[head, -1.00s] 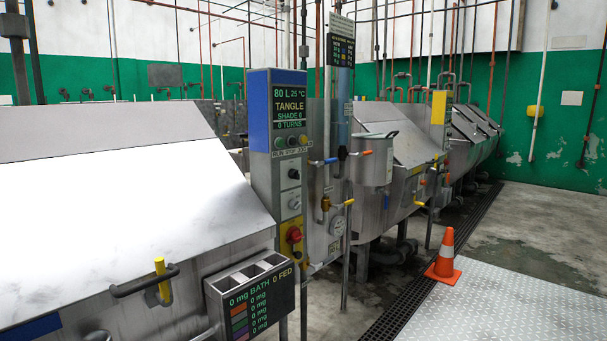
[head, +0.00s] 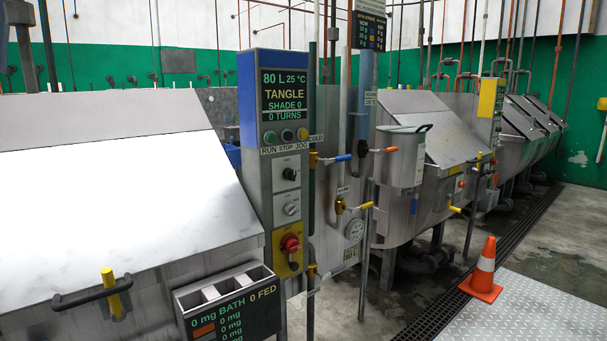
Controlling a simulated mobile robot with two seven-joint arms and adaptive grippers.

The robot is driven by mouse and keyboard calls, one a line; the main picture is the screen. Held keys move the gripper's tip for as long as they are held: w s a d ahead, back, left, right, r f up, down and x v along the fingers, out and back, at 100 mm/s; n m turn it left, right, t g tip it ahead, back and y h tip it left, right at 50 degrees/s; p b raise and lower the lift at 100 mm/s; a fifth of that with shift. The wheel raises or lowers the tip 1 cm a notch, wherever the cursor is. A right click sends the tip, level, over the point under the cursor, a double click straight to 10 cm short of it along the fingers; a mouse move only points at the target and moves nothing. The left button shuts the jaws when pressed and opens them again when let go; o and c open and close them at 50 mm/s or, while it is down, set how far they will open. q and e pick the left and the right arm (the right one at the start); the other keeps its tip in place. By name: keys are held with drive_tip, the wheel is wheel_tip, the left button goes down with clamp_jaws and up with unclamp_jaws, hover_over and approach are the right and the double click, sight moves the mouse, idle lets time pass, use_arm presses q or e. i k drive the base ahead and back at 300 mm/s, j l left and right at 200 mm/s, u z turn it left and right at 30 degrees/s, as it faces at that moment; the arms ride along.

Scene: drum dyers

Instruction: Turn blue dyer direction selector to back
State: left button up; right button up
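The blue dyer's control column (head: 248,112) stands left of the middle in the head view, with a blue side panel. Its screen (head: 285,95) reads 80 L, 25 °C, TANGLE, SHADE 0, 0 TURNS. Below the screen are RUN, STOP and JOG buttons (head: 286,135). Two selector knobs sit under them, an upper one (head: 290,174) and a lower one (head: 291,208). Their labels are too small to read, so I cannot tell which one is the direction selector or where it points. A red stop button (head: 290,243) on a yellow plate is lower down. Neither gripper is in view.
The dyer's sloping steel lid (head: 120,190) with a black handle (head: 85,296) fills the left. A dosing box (head: 235,305) juts out below the column. Pipes and a steel pot (head: 402,160) stand to the right. A traffic cone (head: 483,270) stands by the floor grating and metal plate (head: 540,315).

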sight(288, 173)
drive_tip(key=i+l, duration=0.2)
drive_tip(key=l, duration=0.15)
drive_tip(key=i+l+u, duration=0.1)
drive_tip(key=l, duration=0.25)
drive_tip(key=i+l+u, duration=0.1)
drive_tip(key=i+l, duration=0.4)
drive_tip(key=l, duration=0.25)
drive_tip(key=i+l+u, duration=0.1)
drive_tip(key=l, duration=0.3)
drive_tip(key=i, duration=0.1)
